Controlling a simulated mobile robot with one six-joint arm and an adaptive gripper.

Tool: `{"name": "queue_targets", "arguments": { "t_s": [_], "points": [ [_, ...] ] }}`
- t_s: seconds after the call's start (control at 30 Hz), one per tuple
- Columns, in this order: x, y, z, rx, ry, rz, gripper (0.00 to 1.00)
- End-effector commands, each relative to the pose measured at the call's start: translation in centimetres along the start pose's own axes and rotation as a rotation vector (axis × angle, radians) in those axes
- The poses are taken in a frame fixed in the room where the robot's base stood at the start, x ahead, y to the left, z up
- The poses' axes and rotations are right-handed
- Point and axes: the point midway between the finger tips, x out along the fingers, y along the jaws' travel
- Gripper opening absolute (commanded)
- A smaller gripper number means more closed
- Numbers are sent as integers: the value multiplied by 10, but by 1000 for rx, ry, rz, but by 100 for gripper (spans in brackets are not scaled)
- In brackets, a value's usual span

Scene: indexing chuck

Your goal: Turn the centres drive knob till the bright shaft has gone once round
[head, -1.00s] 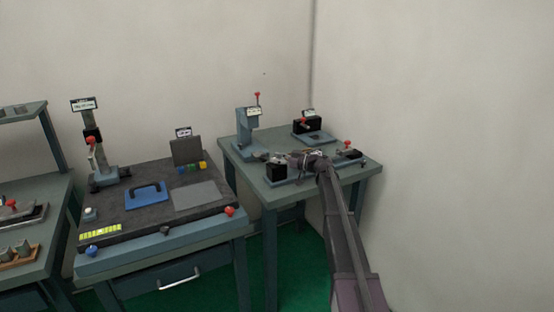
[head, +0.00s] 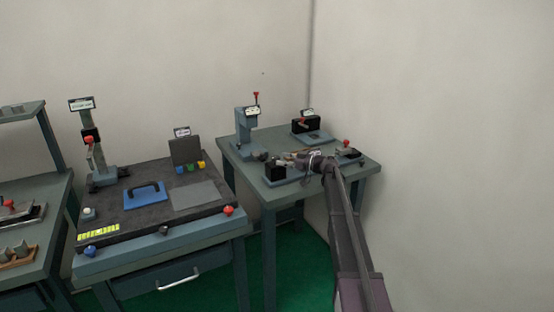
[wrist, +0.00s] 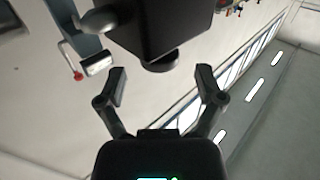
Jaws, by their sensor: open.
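In the wrist view a black block (wrist: 155,22) fills the top middle, with a short dark round knob (wrist: 160,63) on its face towards me. My gripper (wrist: 160,84) is open, with one finger on each side of the knob's line and a gap to both. The knob lies just beyond and between the fingertips, apart from them. A grey rounded part (wrist: 97,20) sticks out at the block's left. In the head view my gripper (head: 296,158) is over the right-hand table beside the black block (head: 273,171). I cannot make out the bright shaft for sure.
On the same table (head: 250,178) stand a blue-grey column with a red-knobbed lever (head: 247,125), a black box unit (head: 306,125) at the back and a red-knobbed fixture (head: 347,149) at the right. Another bench with a blue handled plate (head: 146,196) is to the left.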

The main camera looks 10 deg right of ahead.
Motion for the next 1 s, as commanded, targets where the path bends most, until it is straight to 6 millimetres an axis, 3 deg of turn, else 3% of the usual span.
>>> {"name": "queue_targets", "arguments": {
  "t_s": [0.5,0.7,1.0],
  "points": [
    [-78,-1,0,0,-1,0,87],
    [-90,-1,0,0,-1,-2,87],
    [-91,-1,0,0,-1,-2,87]
  ]
}}
